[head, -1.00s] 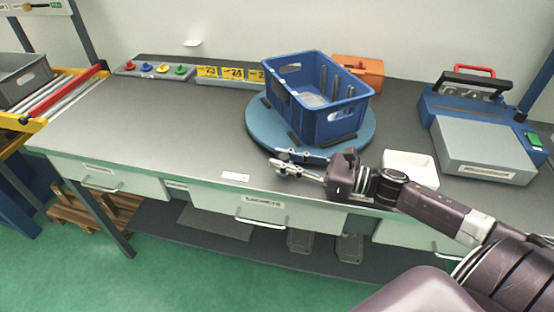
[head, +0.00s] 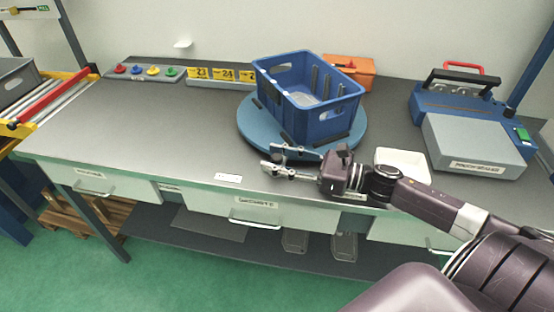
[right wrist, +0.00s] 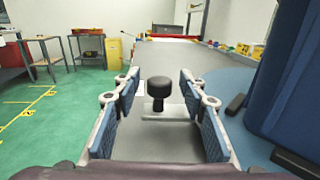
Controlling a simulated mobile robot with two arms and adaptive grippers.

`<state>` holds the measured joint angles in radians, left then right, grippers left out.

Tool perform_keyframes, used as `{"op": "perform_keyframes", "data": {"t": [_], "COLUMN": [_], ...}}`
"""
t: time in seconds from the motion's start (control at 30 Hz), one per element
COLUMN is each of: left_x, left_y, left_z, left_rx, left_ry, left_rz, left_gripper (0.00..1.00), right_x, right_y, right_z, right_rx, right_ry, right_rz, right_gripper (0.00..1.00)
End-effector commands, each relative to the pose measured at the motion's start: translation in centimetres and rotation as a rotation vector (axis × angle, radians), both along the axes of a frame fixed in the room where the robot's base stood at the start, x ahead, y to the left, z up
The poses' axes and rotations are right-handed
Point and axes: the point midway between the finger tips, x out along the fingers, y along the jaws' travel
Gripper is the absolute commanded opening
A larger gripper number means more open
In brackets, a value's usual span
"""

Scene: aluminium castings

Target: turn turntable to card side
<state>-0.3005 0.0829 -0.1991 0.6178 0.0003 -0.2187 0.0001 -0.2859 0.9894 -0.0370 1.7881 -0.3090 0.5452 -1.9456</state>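The blue round turntable (head: 252,130) lies on the grey workbench and carries a blue crate (head: 318,121) with open handle slots. In the right wrist view the turntable (right wrist: 247,140) and the crate (right wrist: 291,95) are at the right edge. My right gripper (head: 268,162) is at the front of the turntable near the bench's front edge. My left gripper is not seen.
A blue machine with a grey lid (head: 474,140) stands at the right, near a white tray (head: 402,162). An orange case (head: 352,72), yellow number cards (head: 222,75) and a strip of coloured knobs (head: 144,71) line the back. The left bench top is clear.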

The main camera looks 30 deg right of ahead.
Motion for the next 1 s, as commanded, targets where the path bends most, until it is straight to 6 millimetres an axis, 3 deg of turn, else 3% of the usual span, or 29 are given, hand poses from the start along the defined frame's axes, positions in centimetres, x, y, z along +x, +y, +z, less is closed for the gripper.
{"op": "perform_keyframes", "data": {"t": [0.5, 0.87, 1.0], "left_x": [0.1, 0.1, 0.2], "left_y": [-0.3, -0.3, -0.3], "left_z": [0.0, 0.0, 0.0], "left_rx": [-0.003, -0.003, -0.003], "left_ry": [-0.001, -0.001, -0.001], "left_rz": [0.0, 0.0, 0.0], "left_gripper": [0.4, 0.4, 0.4], "right_x": [0.0, 0.0, 0.0], "right_y": [0.0, 0.0, 0.0], "right_z": [8.5, 9.5, 9.5], "right_rx": [-0.004, -0.001, 0.002], "right_ry": [0.0, 0.0, 0.002], "right_rz": [0.001, 0.0, -0.002], "right_gripper": [0.39, 0.39, 0.27]}}
